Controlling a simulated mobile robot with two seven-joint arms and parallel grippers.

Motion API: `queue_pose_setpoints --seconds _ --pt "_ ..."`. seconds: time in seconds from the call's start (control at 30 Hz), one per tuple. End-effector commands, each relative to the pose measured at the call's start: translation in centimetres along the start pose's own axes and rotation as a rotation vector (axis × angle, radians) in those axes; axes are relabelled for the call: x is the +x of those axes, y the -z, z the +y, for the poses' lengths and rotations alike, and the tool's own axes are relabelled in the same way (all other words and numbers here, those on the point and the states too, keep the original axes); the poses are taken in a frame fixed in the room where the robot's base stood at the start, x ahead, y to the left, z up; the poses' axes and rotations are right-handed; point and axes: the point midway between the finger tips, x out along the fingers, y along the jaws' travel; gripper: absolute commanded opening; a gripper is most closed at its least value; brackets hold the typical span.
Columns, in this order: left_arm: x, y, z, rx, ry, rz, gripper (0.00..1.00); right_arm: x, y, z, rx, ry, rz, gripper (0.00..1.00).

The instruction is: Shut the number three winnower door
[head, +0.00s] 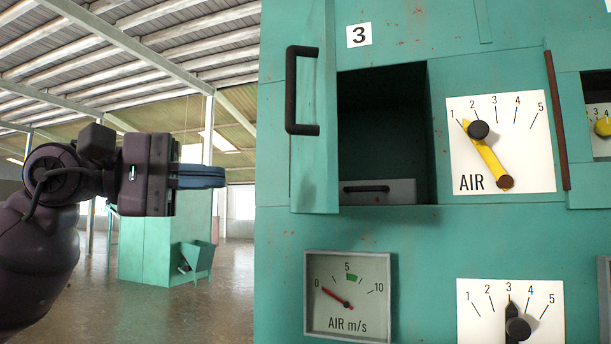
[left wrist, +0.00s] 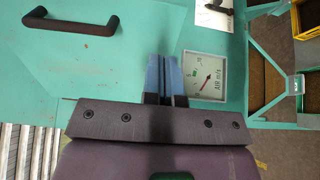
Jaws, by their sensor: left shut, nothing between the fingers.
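The number three door (head: 314,175), a teal panel with a dark bar handle (head: 290,90), stands open at the left of its compartment. The dark opening (head: 385,120) shows, with a small grey drawer front low inside. A white "3" label (head: 359,36) is above. My left gripper (head: 222,177) is shut and empty, its blue fingers pointing right, left of the door with a gap in the picture. In the left wrist view the fingers (left wrist: 166,80) show, with the handle (left wrist: 70,22) at upper left. I cannot tell if they touch the panel. My right gripper is not in view.
Right of the opening is an AIR dial (head: 520,120) with a yellow lever. A wind gauge (head: 347,296) is below the door, and another dial (head: 545,300) sits lower right. A teal machine (head: 145,250) stands on the floor behind my left arm.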

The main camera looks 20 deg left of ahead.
Motion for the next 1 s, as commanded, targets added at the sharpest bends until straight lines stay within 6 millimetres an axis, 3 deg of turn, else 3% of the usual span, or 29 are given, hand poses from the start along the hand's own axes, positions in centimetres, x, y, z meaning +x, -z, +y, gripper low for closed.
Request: queue_pose_setpoints --seconds 0.6,0.8,1.0 --pt "10.2 -0.2 0.3 -0.002 -0.002 -0.004 0.00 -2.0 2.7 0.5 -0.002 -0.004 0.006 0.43" --pt "11.8 -0.1 0.2 -0.003 -0.002 -0.002 0.00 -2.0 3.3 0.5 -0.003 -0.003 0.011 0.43" --pt "12.1 0.0 0.1 -0.003 -0.002 0.000 0.00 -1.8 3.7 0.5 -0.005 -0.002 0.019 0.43"
